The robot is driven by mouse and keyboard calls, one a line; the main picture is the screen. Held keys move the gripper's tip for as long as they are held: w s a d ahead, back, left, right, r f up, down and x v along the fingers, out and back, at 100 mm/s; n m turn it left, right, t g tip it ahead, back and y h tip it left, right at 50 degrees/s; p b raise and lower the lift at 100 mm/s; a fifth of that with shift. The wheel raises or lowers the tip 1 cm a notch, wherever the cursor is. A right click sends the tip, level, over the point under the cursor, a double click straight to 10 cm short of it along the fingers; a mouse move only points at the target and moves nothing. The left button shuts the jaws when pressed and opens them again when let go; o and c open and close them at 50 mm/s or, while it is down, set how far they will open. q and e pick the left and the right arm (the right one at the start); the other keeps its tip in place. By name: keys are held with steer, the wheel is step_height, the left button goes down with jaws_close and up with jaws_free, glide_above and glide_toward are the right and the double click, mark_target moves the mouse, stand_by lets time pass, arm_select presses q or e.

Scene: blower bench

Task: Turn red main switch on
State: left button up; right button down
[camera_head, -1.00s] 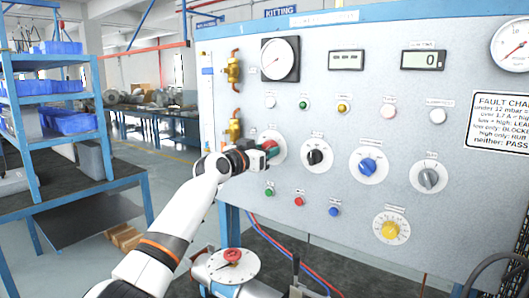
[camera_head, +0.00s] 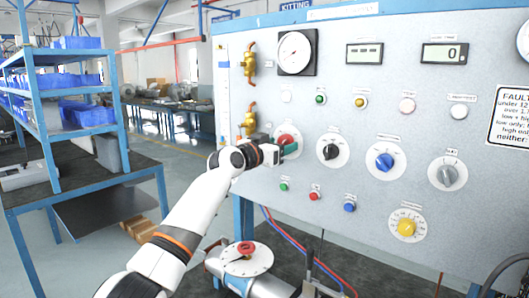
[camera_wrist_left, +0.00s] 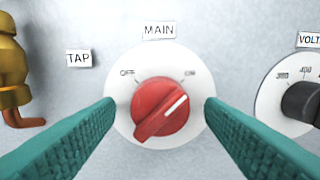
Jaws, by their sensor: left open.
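The red main switch (camera_wrist_left: 161,108) is a round red knob on a white dial under a "MAIN" label. "OFF" is printed at the dial's upper left and "ON" at its upper right. The knob's white line slants up and right, toward the "ON" side. In the head view the switch (camera_head: 285,139) is partly covered by my left gripper (camera_head: 287,148). My left gripper is open, and its two green fingers (camera_wrist_left: 160,125) stand on either side of the knob with a visible gap to it. My right gripper is not in view.
A black knob (camera_head: 330,152), a blue knob (camera_head: 384,161) and a grey knob (camera_head: 448,174) sit to the right on the panel. Brass fittings (camera_head: 249,122) stick out at the left. A pipe with a red-topped flange (camera_head: 246,258) stands below. A blue shelf (camera_head: 33,100) stands far left.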

arm_select(q)
steer(key=b+v, duration=0.3)
steer(key=v, duration=0.8)
steer(key=shift+s+a, duration=0.15)
steer(key=shift+s, duration=0.05)
steer(key=shift+f, duration=0.15)
